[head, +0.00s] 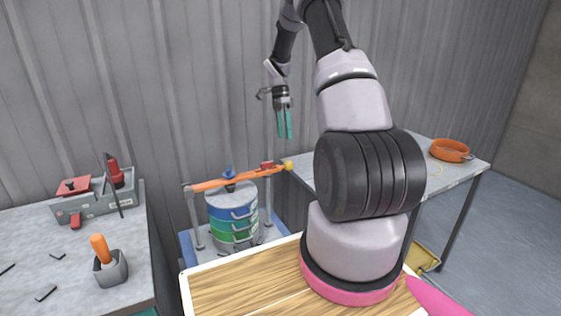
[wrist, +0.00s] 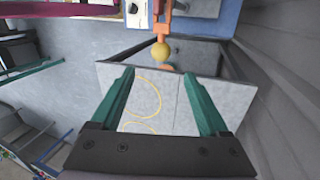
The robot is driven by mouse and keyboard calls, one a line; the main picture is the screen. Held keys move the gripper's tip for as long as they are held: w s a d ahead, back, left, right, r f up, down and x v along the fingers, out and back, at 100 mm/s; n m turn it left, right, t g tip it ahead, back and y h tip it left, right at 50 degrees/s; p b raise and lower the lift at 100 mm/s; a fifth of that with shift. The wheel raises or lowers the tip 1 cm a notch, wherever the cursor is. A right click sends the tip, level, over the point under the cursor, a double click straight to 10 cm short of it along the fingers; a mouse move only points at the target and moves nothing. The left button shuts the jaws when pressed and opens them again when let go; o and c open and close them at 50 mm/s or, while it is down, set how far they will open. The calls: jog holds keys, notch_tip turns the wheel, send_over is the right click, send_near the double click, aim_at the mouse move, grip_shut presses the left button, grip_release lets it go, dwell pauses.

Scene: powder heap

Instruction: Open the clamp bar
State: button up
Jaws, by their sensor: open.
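The clamp bar (head: 240,177) is a long orange bar lying across the top of a stack of round sieves (head: 232,215), between two grey posts. Its free right end carries a yellow ball knob (head: 288,165). In the wrist view the knob (wrist: 161,51) shows at top centre, with the orange bar end (wrist: 163,22) beyond it. My gripper (head: 285,137) points down above the knob, apart from it, with teal fingers. In the wrist view my gripper (wrist: 160,78) is open and empty, and the knob lies beyond the fingertips, roughly midway between them.
A grey table (head: 470,172) with an orange pan (head: 450,150) stands at right. A grey bench (head: 30,245) at left holds a tool caddy (head: 95,205) and an orange-handled tool in a small holder (head: 111,268). The corrugated wall (head: 180,90) is close behind.

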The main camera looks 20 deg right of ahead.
aim_at(288, 161)
jog(key=x, duration=1.1)
jog(key=shift+f, duration=0.15)
grip_shut()
dwell(1.1)
